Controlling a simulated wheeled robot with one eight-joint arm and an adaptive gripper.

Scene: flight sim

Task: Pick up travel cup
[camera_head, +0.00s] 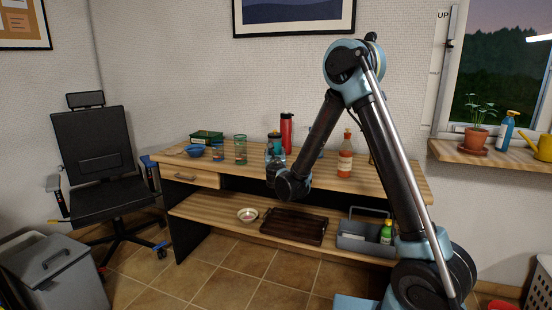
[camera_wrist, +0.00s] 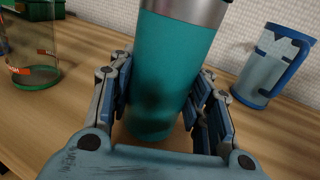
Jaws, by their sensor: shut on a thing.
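The teal travel cup (camera_wrist: 170,65) with a silver rim stands upright between the fingers of my gripper (camera_wrist: 160,105), which is shut on its sides. The top of the cup is cut off in the wrist view, and I cannot tell whether its base touches the table. In the head view the cup (camera_head: 274,139) shows as a small teal patch above my gripper (camera_head: 275,155), over the wooden desk (camera_head: 385,181); my wrist hides part of it.
A blue-handled mug (camera_wrist: 272,65) stands to the right of the cup, and a green-based glass (camera_wrist: 35,45) to the left. A red bottle (camera_head: 286,132) stands close behind. A sauce bottle (camera_head: 345,158) is to the right. A blue bowl (camera_head: 195,151) sits at the left.

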